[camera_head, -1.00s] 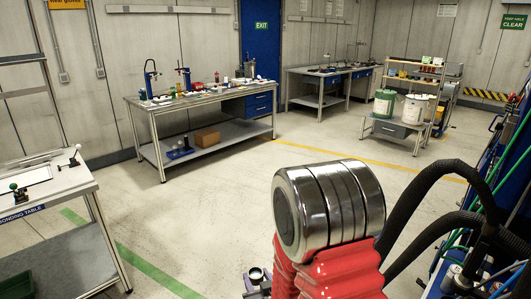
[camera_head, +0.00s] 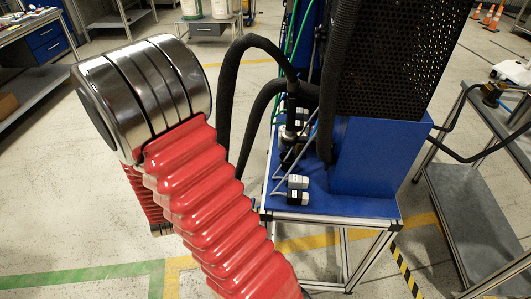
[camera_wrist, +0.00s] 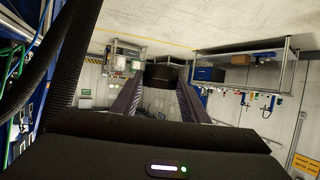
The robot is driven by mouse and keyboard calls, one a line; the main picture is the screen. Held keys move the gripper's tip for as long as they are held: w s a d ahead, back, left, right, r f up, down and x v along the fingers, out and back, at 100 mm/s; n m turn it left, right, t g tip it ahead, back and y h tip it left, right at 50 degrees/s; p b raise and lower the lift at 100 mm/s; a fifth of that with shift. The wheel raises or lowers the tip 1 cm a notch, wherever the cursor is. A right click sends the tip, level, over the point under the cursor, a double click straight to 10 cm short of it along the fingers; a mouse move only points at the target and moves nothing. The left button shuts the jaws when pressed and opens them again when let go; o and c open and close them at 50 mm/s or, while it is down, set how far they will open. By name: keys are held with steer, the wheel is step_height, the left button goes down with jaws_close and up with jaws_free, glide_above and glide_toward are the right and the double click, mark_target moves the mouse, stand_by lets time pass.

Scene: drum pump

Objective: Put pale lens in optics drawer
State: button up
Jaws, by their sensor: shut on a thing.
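My gripper (camera_wrist: 158,88) is shut on a small dark-sided thing (camera_wrist: 162,76) between its fingertips in the wrist view. A second earlier, the head view showed a round pale face with a dark rim between the fingers; I take it to be the pale lens. In the head view now, my own arm hides the gripper and what it holds. Blue drawers (camera_head: 48,42) under a workbench show at the upper left; they look shut. A blue drawer unit also shows upside down in the wrist view (camera_wrist: 208,74). I cannot tell which drawer is the optics drawer.
A blue-topped machine stand (camera_head: 345,190) with black hoses is close on the right. A grey-shelved cart (camera_head: 470,210) stands further right. A low stand with a drawer (camera_head: 208,28) carries pails at the back. Open floor (camera_head: 60,170) lies to the left.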

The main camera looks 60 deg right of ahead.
steer(key=s+d+r+m+g+h, duration=0.2)
steer(key=s+d+m+g+h, duration=0.4)
steer(key=s+d, duration=0.55)
steer(key=s+d+m+g, duration=0.5)
steer(key=s+m+g, duration=0.2)
steer(key=s, duration=0.4)
steer(key=shift+f+m+g+y, duration=0.3)
steer(key=shift+m+g, duration=0.1)
steer(key=shift+g, duration=0.3)
steer(key=shift+d, duration=0.15)
glide_above(311, 176)
steer(key=shift+f, duration=1.65)
